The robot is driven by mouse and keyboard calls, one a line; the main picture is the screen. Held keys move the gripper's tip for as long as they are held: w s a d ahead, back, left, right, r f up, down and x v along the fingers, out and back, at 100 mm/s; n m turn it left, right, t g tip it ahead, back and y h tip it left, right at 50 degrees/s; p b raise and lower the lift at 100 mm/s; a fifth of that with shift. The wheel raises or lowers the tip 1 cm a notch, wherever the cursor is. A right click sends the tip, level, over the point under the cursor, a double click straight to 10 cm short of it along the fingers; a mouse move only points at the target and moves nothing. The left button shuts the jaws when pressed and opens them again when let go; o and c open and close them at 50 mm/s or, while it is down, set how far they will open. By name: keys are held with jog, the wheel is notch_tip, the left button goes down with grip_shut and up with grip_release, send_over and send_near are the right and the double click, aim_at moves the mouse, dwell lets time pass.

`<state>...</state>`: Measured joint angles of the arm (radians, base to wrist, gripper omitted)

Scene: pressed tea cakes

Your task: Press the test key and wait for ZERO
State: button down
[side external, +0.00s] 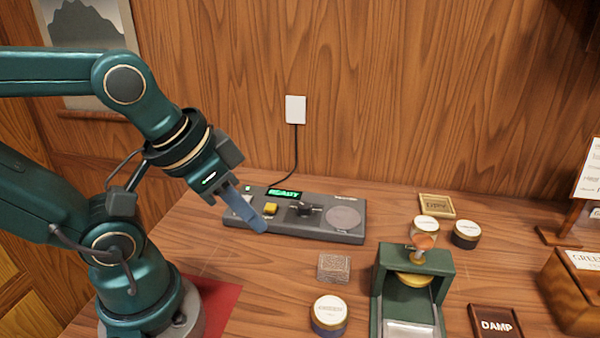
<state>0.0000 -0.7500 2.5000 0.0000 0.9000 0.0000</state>
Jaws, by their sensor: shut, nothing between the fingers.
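The grey test device (325,231) lies on the wooden table against the back wall. Its small display (284,193) glows green and appears to read READY. A yellow key (270,209) sits on its top, with a dark knob (304,209) and a round pale plate (343,217) to the right. My gripper (259,226) is shut and empty. Its blue fingers point down to the right, in front of the device's left part, just left of the yellow key in the picture. I cannot tell whether the fingertips touch the device.
A green press (447,262) stands right of centre at the front. Around it are a patterned block (334,268), a labelled tin (330,312), a dark tin (466,234), a DRY plaque (436,205) and a DAMP plaque (495,323). A wooden box (575,290) stands at right.

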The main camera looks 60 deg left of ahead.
dwell(0.5)
jog(key=w+a+r+m+t+y, duration=0.1)
jog(key=w+a+r+m+t, duration=0.35)
jog(key=w+r+m, duration=0.35)
jog(key=w+a+r+m+t+y, duration=0.25)
jog(key=w+a+m+t, duration=0.2)
jog(key=w+m, duration=0.35)
jog(key=s+a+f+m+g+h, duration=0.4)
jog(key=a+f+m, duration=0.4)
jog(key=f+m, duration=0.3)
jog(key=shift+s+f+m+g, duration=0.3)
jog(key=shift+s+f+g, duration=0.15)
jog(key=shift+s+g, duration=0.35)
jog(key=shift+s+f, duration=0.1)
